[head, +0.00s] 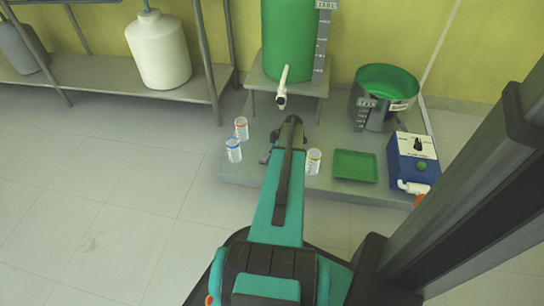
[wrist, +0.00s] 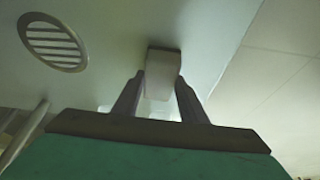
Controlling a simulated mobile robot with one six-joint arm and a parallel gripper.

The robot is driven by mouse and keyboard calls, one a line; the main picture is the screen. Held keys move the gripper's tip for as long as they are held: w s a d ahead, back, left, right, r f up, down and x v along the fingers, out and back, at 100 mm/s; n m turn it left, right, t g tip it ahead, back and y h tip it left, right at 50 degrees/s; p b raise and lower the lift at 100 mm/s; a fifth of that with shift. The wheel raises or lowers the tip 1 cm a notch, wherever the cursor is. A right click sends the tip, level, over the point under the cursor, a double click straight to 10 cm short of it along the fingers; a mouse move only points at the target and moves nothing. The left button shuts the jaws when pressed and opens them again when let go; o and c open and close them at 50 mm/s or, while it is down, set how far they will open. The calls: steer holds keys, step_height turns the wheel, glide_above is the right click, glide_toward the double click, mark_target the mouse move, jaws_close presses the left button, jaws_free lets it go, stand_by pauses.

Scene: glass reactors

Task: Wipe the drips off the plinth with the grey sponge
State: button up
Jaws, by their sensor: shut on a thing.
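The grey sponge (wrist: 163,66) is a small pale block in the wrist view, held between the two dark fingers of my gripper (wrist: 160,88). It is at or just above the pale plinth surface (wrist: 110,45); I cannot tell whether it touches. In the head view the plinth (head: 235,172) is a low grey slab on the floor. My arm reaches out over its front part, and hides the sponge and fingers there. I cannot make out any drips in either view.
Jars stand left of my arm, one orange-capped (head: 241,128) and one blue-capped (head: 233,151); another jar (head: 313,161) stands close right. A green tray (head: 355,166), blue control box (head: 412,155) and green-lined vessel (head: 383,95) are further right. A white tap (head: 282,88) juts out above.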

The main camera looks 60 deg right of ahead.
mark_target(263, 156)
steer(key=shift+w+a+f, duration=0.1)
steer(key=shift+w+a, duration=0.2)
steer(key=shift+w, duration=0.55)
steer(key=shift+w+a, duration=0.25)
steer(key=shift+w, duration=0.6)
steer(key=shift+r+p, duration=1.5)
steer(key=shift+r, duration=1.5)
steer(key=shift+r+p, duration=0.75)
steer(key=shift+r, duration=0.75)
steer(key=shift+s, duration=0.15)
